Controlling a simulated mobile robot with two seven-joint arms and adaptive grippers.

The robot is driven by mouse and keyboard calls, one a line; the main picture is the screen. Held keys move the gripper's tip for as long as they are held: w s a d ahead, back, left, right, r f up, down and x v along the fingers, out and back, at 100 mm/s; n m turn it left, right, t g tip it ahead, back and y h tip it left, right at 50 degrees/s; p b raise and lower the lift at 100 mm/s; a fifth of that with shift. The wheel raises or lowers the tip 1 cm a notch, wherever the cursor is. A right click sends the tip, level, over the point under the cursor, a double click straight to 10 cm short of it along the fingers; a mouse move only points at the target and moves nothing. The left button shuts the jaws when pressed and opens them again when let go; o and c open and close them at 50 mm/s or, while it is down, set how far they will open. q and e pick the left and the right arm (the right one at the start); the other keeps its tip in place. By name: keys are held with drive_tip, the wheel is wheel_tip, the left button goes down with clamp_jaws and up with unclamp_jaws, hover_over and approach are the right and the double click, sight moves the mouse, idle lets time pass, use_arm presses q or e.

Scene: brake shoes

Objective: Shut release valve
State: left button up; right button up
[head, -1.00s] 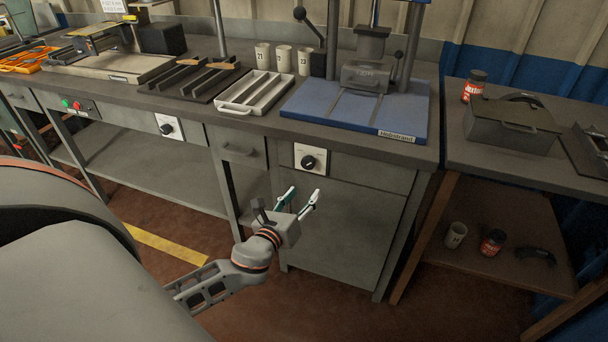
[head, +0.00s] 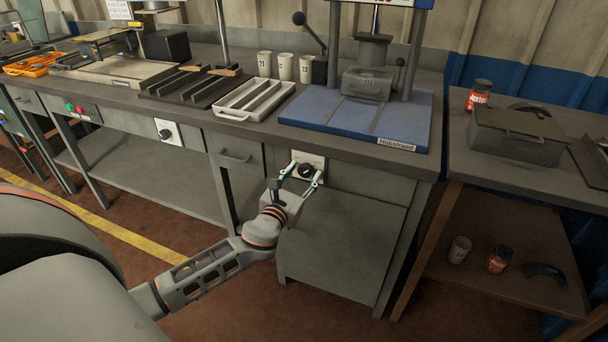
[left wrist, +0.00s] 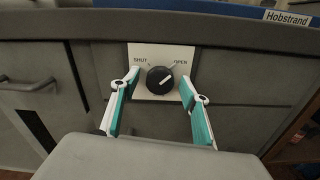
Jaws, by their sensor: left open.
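The release valve is a black round knob (left wrist: 160,80) on a white plate (left wrist: 145,54) on the bench front, below the blue press. The plate reads SHUT at left and OPEN at right. The knob's white mark points up and right, toward OPEN. In the head view the knob (head: 306,171) is partly framed by my left gripper (head: 303,177). My left gripper also shows in the left wrist view (left wrist: 158,97), open, with one teal-padded finger on each side of the knob. I cannot tell whether the fingers touch it. My right gripper is not seen.
A blue press base (head: 360,118) stands on the bench above the valve. A drawer handle (head: 236,157) sticks out to the left. A second knob plate (head: 166,131) is farther left. A grey box (head: 515,135) stands on the right-hand table.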

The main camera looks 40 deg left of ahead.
use_arm(q)
drive_tip(key=shift+w, duration=0.15)
drive_tip(key=c, duration=1.1)
